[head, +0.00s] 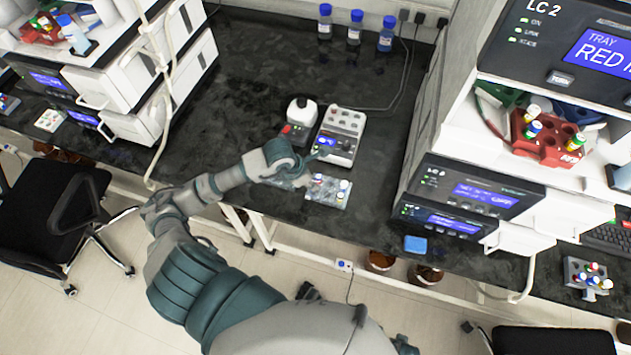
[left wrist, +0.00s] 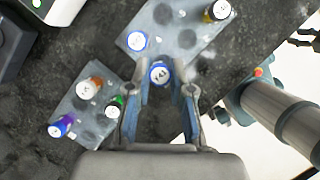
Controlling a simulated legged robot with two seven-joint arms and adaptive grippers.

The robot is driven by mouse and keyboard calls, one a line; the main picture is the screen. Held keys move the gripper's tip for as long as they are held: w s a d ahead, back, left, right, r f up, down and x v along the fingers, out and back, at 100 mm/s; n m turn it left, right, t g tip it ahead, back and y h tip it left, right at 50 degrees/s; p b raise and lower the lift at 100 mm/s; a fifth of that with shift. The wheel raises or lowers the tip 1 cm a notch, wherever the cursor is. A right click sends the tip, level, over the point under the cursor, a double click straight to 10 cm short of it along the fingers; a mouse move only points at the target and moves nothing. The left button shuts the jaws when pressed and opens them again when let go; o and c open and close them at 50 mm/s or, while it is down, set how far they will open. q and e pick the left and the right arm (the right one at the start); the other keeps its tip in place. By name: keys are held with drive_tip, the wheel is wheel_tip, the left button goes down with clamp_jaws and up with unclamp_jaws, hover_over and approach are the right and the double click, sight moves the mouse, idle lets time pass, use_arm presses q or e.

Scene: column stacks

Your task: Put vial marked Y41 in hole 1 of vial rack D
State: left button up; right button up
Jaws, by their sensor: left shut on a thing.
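My left gripper (left wrist: 160,80) is shut on a blue-capped vial (left wrist: 160,73). The white cap top carries a dark mark that I cannot read surely. The vial is at the near edge of a grey rack (left wrist: 187,38); I cannot tell whether it is clear of it. That rack also holds a blue-capped vial (left wrist: 137,41) and a yellow-capped vial (left wrist: 218,10). A second grey rack (left wrist: 84,107) holds orange-, green- and purple-capped vials. In the head view my left gripper (head: 300,168) is beside a grey rack (head: 326,196). Rack letters are not legible. My right gripper is not seen.
A grey block device with wells (head: 337,145) and a small white-and-black device (head: 300,112) stand behind the racks. Several blue-capped bottles (head: 354,28) stand at the back. Instrument stacks (head: 470,195) flank the dark bench (head: 260,75), whose middle back is clear.

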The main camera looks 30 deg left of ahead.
use_arm(q)
drive_tip(key=shift+a+f, duration=0.1)
drive_tip(key=shift+a, duration=0.25)
drive_tip(key=shift+d+r, duration=0.25)
drive_tip(key=shift+d, duration=0.7)
drive_tip(key=shift+d+r, duration=0.1)
drive_tip(key=shift+d, duration=0.3)
drive_tip(key=shift+a, duration=0.6)
drive_tip(key=shift+a+f, duration=0.25)
drive_tip(key=shift+a, duration=0.15)
drive_tip(key=shift+d+r, duration=0.1)
drive_tip(key=shift+d, duration=0.2)
drive_tip(key=shift+d+r, duration=0.2)
drive_tip(key=shift+d, duration=0.75)
drive_tip(key=shift+a+f, duration=0.15)
drive_tip(key=shift+a, duration=0.6)
drive_tip(key=shift+d+f+b, duration=0.2)
drive_tip(key=shift+d+b, duration=0.15)
drive_tip(key=shift+d, duration=0.2)
drive_tip(key=shift+f, duration=0.15)
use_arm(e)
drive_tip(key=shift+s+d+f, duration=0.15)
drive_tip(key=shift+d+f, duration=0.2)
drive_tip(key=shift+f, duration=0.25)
